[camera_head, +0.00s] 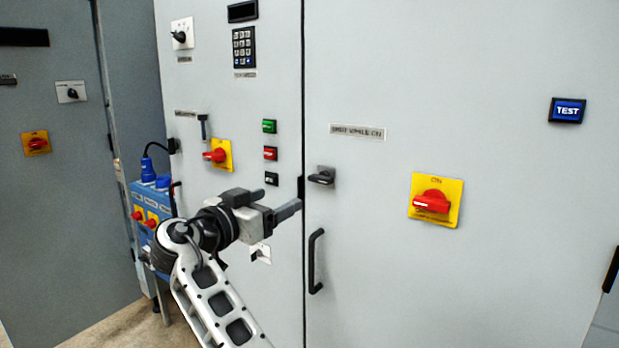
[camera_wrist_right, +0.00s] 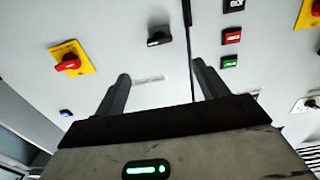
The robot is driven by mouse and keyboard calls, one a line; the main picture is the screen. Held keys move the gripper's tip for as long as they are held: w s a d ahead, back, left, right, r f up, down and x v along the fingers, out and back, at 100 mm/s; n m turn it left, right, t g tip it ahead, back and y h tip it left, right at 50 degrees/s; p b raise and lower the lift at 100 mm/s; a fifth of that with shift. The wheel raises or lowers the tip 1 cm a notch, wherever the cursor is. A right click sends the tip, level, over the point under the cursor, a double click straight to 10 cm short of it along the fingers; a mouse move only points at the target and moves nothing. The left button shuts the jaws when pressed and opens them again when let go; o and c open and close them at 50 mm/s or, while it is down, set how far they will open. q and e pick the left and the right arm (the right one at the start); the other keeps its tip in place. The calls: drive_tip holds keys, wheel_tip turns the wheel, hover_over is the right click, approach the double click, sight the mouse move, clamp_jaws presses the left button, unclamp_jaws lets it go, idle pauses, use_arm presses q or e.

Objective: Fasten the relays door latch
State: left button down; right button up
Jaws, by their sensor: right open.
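A black latch (camera_head: 321,176) with a turning lever is mounted on the grey cabinet door (camera_head: 370,270), just right of the vertical seam. Its lever lies roughly level. In the right wrist view the latch (camera_wrist_right: 158,38) lies beyond and between the fingers. My right gripper (camera_head: 281,203) is open and empty, left of and a little below the latch, apart from it. Its two spread fingers also show in the right wrist view (camera_wrist_right: 162,72). A label (camera_head: 357,132) above the latch is too blurred to read. My left gripper is out of view.
A black door handle (camera_head: 315,261) stands out below the latch. A red rotary switch (camera_head: 432,203) on a yellow plate is to the right. Green (camera_head: 269,126) and red (camera_head: 270,153) buttons sit left of the seam.

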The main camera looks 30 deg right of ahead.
sight(318, 181)
drive_tip(key=p+x, duration=0.3)
drive_tip(key=x, duration=1.1)
drive_tip(key=shift+d, duration=0.2)
drive_tip(key=c, duration=1)
